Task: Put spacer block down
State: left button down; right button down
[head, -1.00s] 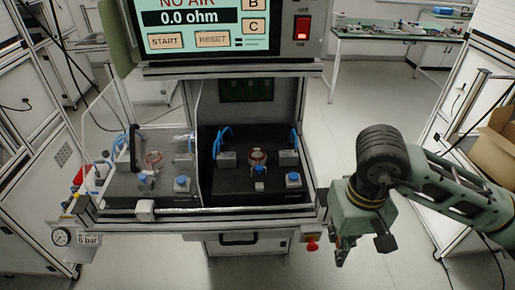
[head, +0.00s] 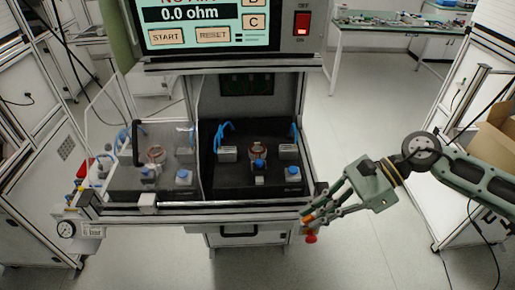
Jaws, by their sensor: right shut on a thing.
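My right gripper (head: 308,214) comes in from the right, at the front right corner of the test bench. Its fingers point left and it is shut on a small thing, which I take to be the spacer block. Only a bit of orange shows at the fingertips, and the fingers hide most of the held piece. I cannot tell whether it touches the bench edge. My left gripper is not in view.
A red knob (head: 311,239) sits just below my right gripper. A gauge (head: 66,229) hangs at left. Open floor lies right.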

jog(key=w+a+m+t+h, duration=0.2)
jog(key=w+a+m+t, duration=0.2)
jog(key=m+t, duration=1.1)
jog(key=shift+w+a+t+h, duration=0.2)
jog(key=shift+t+h, duration=0.1)
jog(key=shift+t, duration=1.2)
jog(key=shift+w+m+h, duration=0.1)
jog(key=shift+m+h, duration=0.2)
jog(key=shift+h, duration=0.1)
